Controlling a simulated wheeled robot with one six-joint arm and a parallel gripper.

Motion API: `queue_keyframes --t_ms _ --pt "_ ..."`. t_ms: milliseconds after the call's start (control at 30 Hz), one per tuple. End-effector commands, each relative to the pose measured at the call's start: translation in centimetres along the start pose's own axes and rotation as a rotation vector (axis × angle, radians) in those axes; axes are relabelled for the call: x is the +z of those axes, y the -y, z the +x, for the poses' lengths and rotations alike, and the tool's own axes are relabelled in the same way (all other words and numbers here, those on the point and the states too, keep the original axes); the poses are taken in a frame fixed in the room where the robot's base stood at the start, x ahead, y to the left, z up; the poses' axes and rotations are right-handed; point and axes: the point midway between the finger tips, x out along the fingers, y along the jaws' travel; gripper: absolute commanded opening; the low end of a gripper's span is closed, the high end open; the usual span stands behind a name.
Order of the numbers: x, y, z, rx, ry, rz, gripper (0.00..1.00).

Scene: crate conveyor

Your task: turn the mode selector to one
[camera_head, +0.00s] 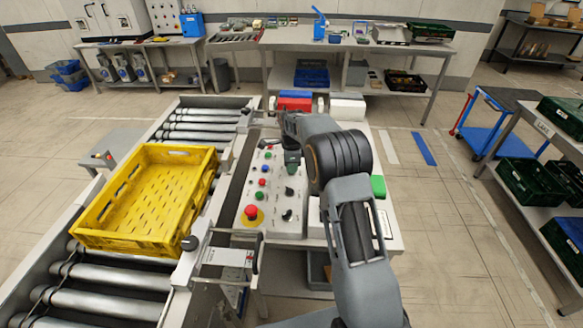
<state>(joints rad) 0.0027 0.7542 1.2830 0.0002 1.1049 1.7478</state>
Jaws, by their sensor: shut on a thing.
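The control panel (259,190) is a pale sloped plate beside the conveyor, with small coloured buttons and black knobs. My gripper (292,168) points down at the panel's upper right part, shut on what appears to be the mode selector. The gripper covers that knob, so its pointer and setting are hidden. Two other black knobs, an upper one (290,190) and a lower one (287,215), show below the gripper, apart from it. The panel's labels are too small to read.
A red emergency button (251,212) on a yellow base sits at the panel's lower left. A yellow crate (146,241) rests on the roller conveyor (112,286) at left. A green block (378,186) lies right of my arm. Red and blue boxes (295,99) stand behind the panel.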

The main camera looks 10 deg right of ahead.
Motion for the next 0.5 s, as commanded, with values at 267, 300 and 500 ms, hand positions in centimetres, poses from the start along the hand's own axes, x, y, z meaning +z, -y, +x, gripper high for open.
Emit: queue_keyframes --t_ms 267,300,500 --pt "0.02 0.03 -0.02 -0.002 0.000 0.260 0.00" --pt "0.02 0.03 -0.02 -0.002 0.001 0.298 0.00" --pt "0.02 0.05 -0.05 -0.003 0.001 0.484 0.00"
